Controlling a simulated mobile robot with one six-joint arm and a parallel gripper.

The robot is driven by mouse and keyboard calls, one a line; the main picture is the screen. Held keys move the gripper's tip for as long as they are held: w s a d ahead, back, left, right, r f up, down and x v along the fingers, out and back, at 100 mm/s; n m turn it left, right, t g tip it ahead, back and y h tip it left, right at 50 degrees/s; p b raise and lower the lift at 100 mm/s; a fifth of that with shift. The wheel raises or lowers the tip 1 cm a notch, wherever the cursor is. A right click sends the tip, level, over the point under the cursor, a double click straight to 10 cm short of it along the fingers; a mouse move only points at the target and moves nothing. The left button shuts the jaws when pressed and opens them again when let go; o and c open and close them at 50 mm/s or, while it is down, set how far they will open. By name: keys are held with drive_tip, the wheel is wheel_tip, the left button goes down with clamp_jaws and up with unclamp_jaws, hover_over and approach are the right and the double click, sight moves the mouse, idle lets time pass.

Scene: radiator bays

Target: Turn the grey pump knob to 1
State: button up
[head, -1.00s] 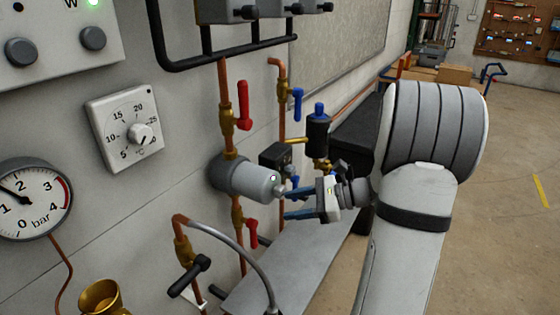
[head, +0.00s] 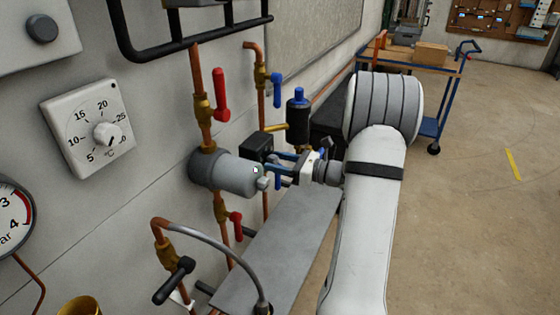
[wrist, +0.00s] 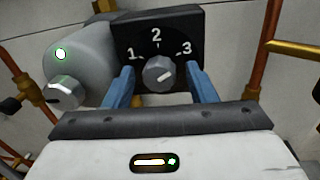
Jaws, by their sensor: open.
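The grey pump knob (wrist: 158,72) sits on a black dial box (wrist: 205,28) marked 1, 2 and 3, in the middle of the wrist view. Its light mark seems to slant to the right, roughly toward the 3 side. My gripper (wrist: 159,88) is open, with one blue finger left of the knob and one right of it; whether they touch it I cannot tell. In the head view my gripper (head: 281,163) is beside the grey pump body (head: 226,174), in front of the black box (head: 257,146). The knob itself is hidden there.
A second, light grey knob (wrist: 63,92) is on the pump's end, left of my fingers. Copper pipes, a red lever (head: 221,95) and a blue lever (head: 277,90) stand close by. A grey shelf (head: 285,250) lies below.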

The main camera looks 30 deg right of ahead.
drive_tip(key=shift+a, duration=0.1)
drive_tip(key=c, duration=0.9)
drive_tip(key=shift+c, duration=0.2)
drive_tip(key=shift+f+n+b, duration=0.2)
drive_tip(key=shift+n+b, duration=0.1)
drive_tip(key=shift+b, duration=0.25)
drive_tip(key=n+b, duration=0.3)
drive_tip(key=b, duration=0.1)
drive_tip(key=shift+f+n+h+b, duration=0.15)
drive_tip(key=shift+n+h+b, duration=0.15)
drive_tip(key=shift+n+b, duration=0.1)
drive_tip(key=shift+a+r+n+t+h+b, duration=0.15)
drive_tip(key=shift+n+h+b, duration=0.2)
drive_tip(key=shift+n+b, duration=3.6)
drive_tip(key=shift+d+n+t+h+b, duration=0.1)
drive_tip(key=shift+n+h+b, duration=0.2)
drive_tip(key=shift+n+b, duration=3.6)
drive_tip(key=shift+a+r+n+t+h+b, duration=0.25)
drive_tip(key=shift+n+b, duration=0.9)
drive_tip(key=shift+b, duration=5.55)
drive_tip(key=shift+d+f, duration=0.1)
drive_tip(key=shift+d, duration=0.15)
